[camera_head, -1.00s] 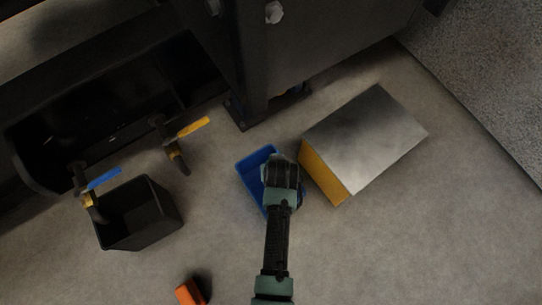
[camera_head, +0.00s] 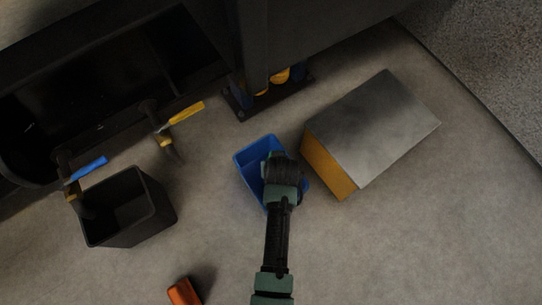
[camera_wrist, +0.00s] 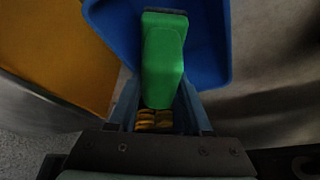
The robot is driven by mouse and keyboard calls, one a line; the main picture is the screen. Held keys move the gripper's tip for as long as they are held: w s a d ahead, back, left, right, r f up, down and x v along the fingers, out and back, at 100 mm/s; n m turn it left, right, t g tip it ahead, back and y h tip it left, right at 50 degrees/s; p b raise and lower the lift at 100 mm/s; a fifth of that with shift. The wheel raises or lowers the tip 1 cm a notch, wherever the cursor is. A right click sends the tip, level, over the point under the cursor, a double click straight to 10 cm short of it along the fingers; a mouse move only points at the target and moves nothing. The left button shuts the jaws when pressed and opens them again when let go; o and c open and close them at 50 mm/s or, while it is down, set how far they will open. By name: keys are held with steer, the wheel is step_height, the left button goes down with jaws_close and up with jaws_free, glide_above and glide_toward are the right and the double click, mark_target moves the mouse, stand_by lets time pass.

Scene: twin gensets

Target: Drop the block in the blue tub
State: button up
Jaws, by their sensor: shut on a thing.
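The blue tub (camera_head: 248,158) stands on the floor near the middle of the head view, partly covered by my arm. It also shows at the top of the wrist view (camera_wrist: 209,42). My gripper (camera_wrist: 158,105) is shut on a green block (camera_wrist: 162,55). In the wrist view the block lies over the tub's opening; I cannot tell its height above the tub. In the head view my wrist hides the block and the fingers.
A metal-topped box with a yellow side (camera_head: 372,130) stands close right of the tub. A black bin (camera_head: 130,208) stands at left, below valves with blue (camera_head: 88,169) and yellow handles (camera_head: 181,116). An orange object (camera_head: 184,291) lies at the bottom. Floor at lower right is clear.

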steer(key=o, duration=1.3)
steer(key=p+v, duration=0.9)
steer(key=v, duration=0.4)
steer(key=shift+p, duration=0.35)
steer(key=shift+s, duration=0.1)
